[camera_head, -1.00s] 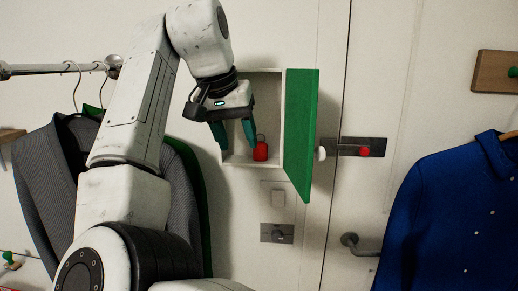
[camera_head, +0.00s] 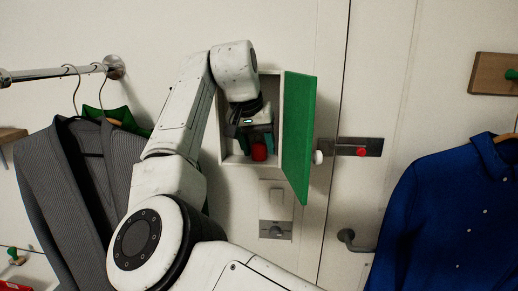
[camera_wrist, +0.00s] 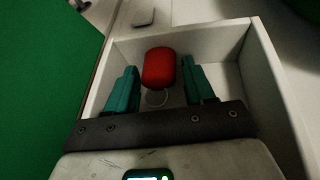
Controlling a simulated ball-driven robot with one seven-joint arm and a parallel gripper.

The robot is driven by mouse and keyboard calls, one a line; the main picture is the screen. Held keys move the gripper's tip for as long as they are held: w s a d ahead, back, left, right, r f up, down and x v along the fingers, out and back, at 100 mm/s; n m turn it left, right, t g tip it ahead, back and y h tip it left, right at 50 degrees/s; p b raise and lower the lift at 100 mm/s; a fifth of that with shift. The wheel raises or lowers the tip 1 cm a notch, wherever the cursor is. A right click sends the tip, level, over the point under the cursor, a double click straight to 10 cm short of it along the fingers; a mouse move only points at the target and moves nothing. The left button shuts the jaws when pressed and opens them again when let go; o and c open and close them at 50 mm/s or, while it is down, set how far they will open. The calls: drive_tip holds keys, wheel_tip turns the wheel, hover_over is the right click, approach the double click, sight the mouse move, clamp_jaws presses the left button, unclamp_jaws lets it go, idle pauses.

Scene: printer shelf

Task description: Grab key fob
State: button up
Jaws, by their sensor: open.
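The red key fob (camera_head: 259,152) with a metal ring is inside a small white wall cabinet (camera_head: 223,135) with an open green door (camera_head: 298,135). In the wrist view the fob (camera_wrist: 159,68) lies between and slightly beyond the two teal fingers of my gripper (camera_wrist: 161,86). Its ring points back toward my gripper. My gripper is open, with a gap to the fob on both sides. In the head view my gripper (camera_head: 258,140) is inside the cabinet opening and hides the upper part of the fob.
The cabinet walls (camera_wrist: 227,47) stand close around my gripper. The green door is to the right in the head view. A grey jacket (camera_head: 75,180) hangs at left and a blue shirt (camera_head: 455,215) at right. A switch plate (camera_head: 276,229) and door handle (camera_head: 352,241) are below.

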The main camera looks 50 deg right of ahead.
drive_tip(key=shift+c, duration=0.3)
drive_tip(key=c, duration=0.7)
drive_tip(key=shift+c, duration=0.2)
drive_tip(key=shift+b, duration=0.4)
